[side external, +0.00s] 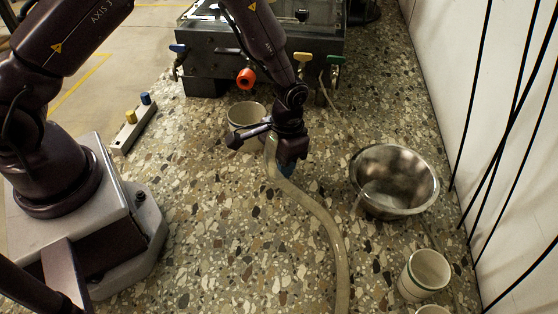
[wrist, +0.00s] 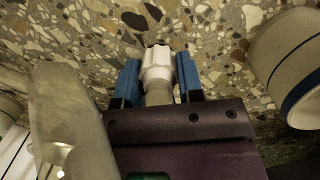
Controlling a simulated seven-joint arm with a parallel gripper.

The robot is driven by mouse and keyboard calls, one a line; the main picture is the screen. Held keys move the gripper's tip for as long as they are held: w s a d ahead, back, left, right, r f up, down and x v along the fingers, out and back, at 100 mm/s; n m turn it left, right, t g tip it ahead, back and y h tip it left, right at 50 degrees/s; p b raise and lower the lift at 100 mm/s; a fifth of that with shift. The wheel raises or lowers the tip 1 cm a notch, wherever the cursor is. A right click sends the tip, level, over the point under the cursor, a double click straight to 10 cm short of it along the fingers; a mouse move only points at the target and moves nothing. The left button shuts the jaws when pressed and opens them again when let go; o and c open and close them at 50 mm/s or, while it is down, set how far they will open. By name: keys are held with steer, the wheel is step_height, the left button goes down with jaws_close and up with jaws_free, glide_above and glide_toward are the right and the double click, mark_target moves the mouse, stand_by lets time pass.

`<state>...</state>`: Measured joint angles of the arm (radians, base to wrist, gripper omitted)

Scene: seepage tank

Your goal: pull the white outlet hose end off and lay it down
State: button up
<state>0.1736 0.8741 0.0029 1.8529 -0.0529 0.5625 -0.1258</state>
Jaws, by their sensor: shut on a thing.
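My gripper (side external: 288,168) is in front of the tank (side external: 265,62), apart from its front face and above the speckled worktop. In the wrist view its blue fingers (wrist: 157,80) are shut on the white outlet hose end (wrist: 157,66), a ribbed white fitting with its tip pointing away from the palm. The pale hose (side external: 322,217) runs from beside my gripper down to the front edge of the picture. A thick pale tube (wrist: 70,115) also fills the left of the wrist view. In the side view the white end itself is hidden by my gripper.
Blue, red, yellow and green handles (side external: 336,60) line the tank front. A cup (side external: 245,115) stands close left behind my gripper. A steel bowl (side external: 394,180) and a green-rimmed cup (side external: 424,275) stand right. A small switch block (side external: 133,124) is left.

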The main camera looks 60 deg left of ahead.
steer(key=shift+f, duration=0.35)
steer(key=o, duration=1.2)
steer(key=r, duration=0.4)
steer(key=w+r, duration=0.1)
steer(key=r, duration=0.3)
steer(key=w+r, duration=0.1)
steer(key=r, duration=0.3)
steer(key=shift+r, duration=0.4)
